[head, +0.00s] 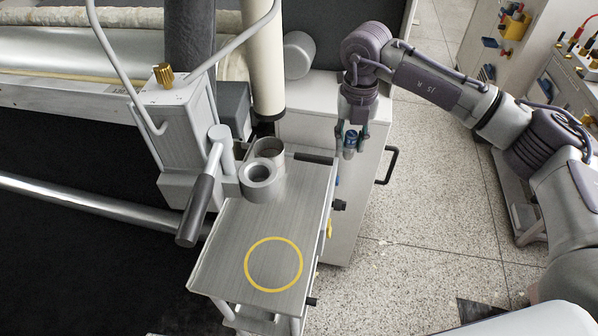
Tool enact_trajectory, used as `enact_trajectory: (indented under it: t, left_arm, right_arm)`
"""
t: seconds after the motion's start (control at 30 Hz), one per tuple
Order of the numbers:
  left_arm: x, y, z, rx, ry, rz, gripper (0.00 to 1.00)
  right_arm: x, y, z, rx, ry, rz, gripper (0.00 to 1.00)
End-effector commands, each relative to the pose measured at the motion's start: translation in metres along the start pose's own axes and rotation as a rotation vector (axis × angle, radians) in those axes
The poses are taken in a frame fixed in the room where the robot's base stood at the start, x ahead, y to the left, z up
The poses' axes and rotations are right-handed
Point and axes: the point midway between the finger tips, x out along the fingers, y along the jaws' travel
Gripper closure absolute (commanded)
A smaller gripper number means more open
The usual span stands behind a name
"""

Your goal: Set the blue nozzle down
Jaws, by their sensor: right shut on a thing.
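My right gripper (351,134) points down at the upper middle of the head view, in front of the white cabinet and beyond the right edge of the metal table. It is shut on the blue nozzle (350,140), a small part with a blue band and a grey lower end. The nozzle hangs roughly upright in the air, and the fingers hide part of it. The metal table (225,235) carries a yellow ring marking (273,265) with nothing inside it. My left gripper is not in view.
Two grey metal cylinders (258,178) stand at the table's back. A lever with a dark handle (196,210) overhangs its left edge. The white cabinet (350,215) with a black handle (388,165) stands to the right. Speckled floor is open farther right.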

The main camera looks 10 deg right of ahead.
Motion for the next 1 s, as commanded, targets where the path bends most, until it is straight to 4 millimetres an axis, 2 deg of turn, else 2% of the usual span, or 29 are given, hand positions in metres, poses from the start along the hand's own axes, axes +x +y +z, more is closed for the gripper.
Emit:
enact_trajectory:
  t: [0.03,0.2,0.4,0.57,0.83,1.0]
  left_arm:
    - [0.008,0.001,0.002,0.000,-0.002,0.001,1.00]
    - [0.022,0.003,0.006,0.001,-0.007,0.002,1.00]
    - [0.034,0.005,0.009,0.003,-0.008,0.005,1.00]
    - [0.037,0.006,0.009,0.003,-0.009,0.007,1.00]
    - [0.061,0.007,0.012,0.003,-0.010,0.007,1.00]
    - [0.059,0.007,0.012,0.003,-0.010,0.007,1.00]
  right_arm:
    - [0.012,0.014,0.000,-0.006,0.001,0.001,1.00]
    - [0.035,0.054,0.003,-0.006,0.000,0.001,1.00]
    - [0.053,0.086,0.006,-0.005,0.000,0.001,1.00]
    - [0.059,0.093,0.007,-0.003,-0.001,0.000,1.00]
    - [0.096,0.093,0.006,-0.004,0.000,0.001,1.00]
    - [0.096,0.093,0.007,-0.005,-0.001,0.002,1.00]
